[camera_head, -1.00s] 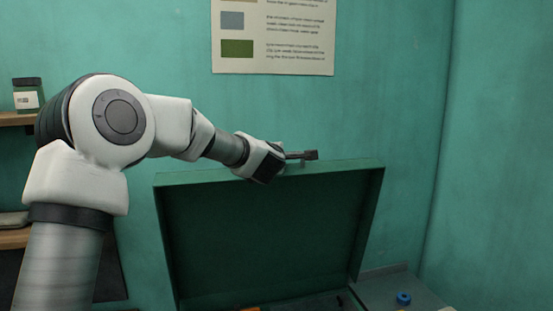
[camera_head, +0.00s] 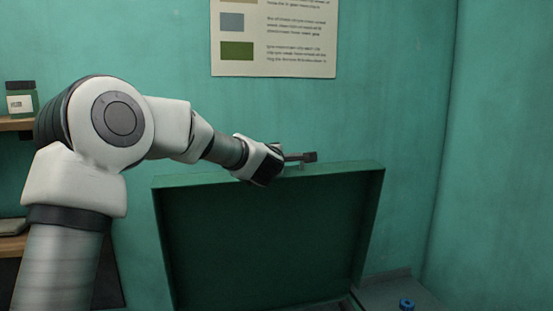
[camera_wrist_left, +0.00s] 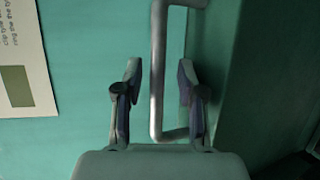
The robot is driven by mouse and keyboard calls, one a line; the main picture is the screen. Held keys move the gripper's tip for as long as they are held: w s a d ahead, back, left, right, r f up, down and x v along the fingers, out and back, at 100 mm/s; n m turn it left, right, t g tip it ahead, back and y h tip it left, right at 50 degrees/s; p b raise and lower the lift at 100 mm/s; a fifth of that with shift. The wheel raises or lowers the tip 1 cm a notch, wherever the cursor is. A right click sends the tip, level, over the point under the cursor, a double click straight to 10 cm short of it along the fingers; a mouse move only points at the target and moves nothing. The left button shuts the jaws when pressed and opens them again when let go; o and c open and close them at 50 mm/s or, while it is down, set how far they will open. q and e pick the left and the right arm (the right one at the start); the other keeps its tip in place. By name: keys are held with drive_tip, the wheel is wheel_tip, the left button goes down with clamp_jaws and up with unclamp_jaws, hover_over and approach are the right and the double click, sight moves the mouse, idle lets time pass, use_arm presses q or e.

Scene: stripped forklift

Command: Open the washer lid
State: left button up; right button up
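The washer lid (camera_head: 265,245) is a dark green panel that stands raised, nearly upright, with its inner side facing me in the head view. My left gripper (camera_head: 302,157) is at the lid's top edge, beside its handle. In the left wrist view the grey bar handle (camera_wrist_left: 158,75) runs between the two fingers of my left gripper (camera_wrist_left: 158,85). The fingers are apart, with a gap on each side of the bar. The lid's green face (camera_wrist_left: 250,70) shows on the right there. My right gripper is in neither view.
A teal wall stands behind the lid, with a printed poster (camera_head: 275,40) on it. Wooden shelves with a labelled jar (camera_head: 21,100) are at the left. A blue object (camera_head: 406,304) sits on the surface at the lower right.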

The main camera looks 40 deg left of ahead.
use_arm(q)
drive_tip(key=v, duration=0.7)
drive_tip(key=shift+s+d+f, duration=0.1)
drive_tip(key=shift+s, duration=0.15)
